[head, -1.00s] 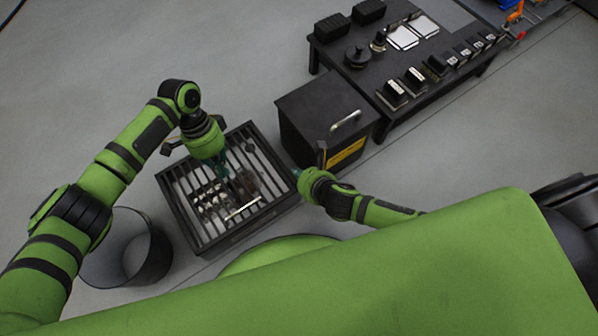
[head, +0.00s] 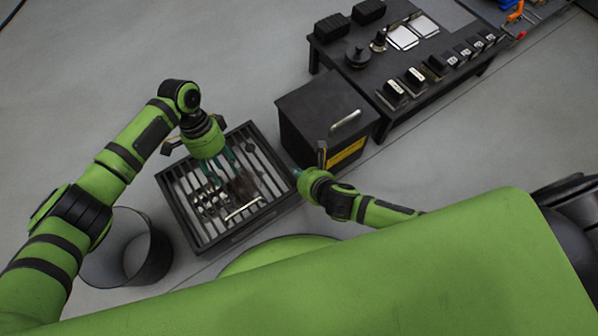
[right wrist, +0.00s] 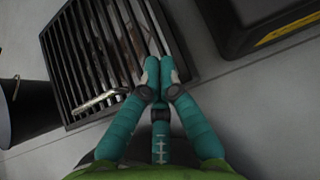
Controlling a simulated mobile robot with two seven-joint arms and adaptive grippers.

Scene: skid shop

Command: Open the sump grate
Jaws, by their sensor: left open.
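The sump grate (head: 180,190) is a dark frame with parallel bars, lying flat over the sump, with a pale bar handle (head: 243,210) near its front edge. The handle and grate (right wrist: 75,60) also show in the right wrist view. Pale and brown debris shows between the bars. My left gripper (head: 226,178) is open, pointing down over the middle of the grate, behind the handle, with nothing seen between its fingers. My right gripper (right wrist: 160,66) is shut and empty, its fingertips together by the grate's right edge; its tips are small in the head view (head: 297,172).
A dark box (head: 300,110) with a silver handle and yellow label stands right of the grate. A dark bucket (head: 150,262) stands to its left. A low black table (head: 350,85) with several small parts is behind. Grey floor is clear at the back left.

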